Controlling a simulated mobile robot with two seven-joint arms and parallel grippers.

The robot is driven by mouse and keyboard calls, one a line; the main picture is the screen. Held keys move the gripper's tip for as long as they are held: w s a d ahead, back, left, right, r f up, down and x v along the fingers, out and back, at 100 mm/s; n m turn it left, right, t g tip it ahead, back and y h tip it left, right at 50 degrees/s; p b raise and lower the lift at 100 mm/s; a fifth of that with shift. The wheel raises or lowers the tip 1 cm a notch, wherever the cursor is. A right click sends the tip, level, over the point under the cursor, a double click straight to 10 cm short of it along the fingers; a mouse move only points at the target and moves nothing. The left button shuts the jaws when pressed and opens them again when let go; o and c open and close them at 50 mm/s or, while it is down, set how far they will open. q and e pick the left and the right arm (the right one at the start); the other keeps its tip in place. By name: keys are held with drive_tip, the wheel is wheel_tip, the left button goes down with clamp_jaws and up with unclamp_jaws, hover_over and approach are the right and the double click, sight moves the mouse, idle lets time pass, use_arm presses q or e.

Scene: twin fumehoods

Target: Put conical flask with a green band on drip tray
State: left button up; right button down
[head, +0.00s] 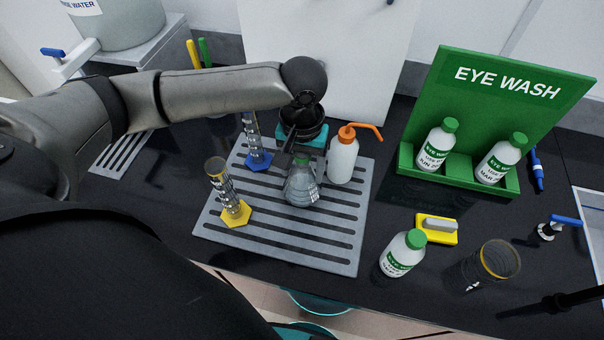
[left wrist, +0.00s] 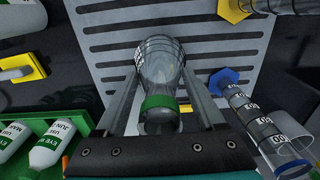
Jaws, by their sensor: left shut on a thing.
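The conical flask with a green band (head: 301,188) is clear glass and looks roughly upright over the large grey slotted tray (head: 348,262). I cannot tell whether its base touches the tray. My left gripper (head: 302,152) is shut on its neck from above. In the left wrist view the flask (left wrist: 160,62) sits between the fingers of the left gripper (left wrist: 160,105), with its green band near them. A smaller slotted tray (head: 122,152) lies at the left, near the rinse water tap. I cannot tell which tray is called the drip tray.
On the large tray, a yellow-based cylinder (head: 235,212), a blue-based cylinder (head: 256,158) and an orange-topped wash bottle (head: 343,157) stand close around the flask. The green eye wash stand (head: 480,125), a loose bottle (head: 402,254) and a beaker (head: 488,265) are at the right. The tray's front is clear.

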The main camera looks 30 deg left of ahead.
use_arm(q)
wheel_tip(320, 180, down, 2)
drive_tip(key=shift+f, duration=0.2)
drive_tip(key=shift+f, duration=0.1)
drive_tip(key=o, duration=1.5)
drive_tip(key=shift+o, duration=0.2)
wheel_tip(320, 180, up, 12)
drive_tip(key=p, duration=0.1)
drive_tip(key=shift+p, duration=0.3)
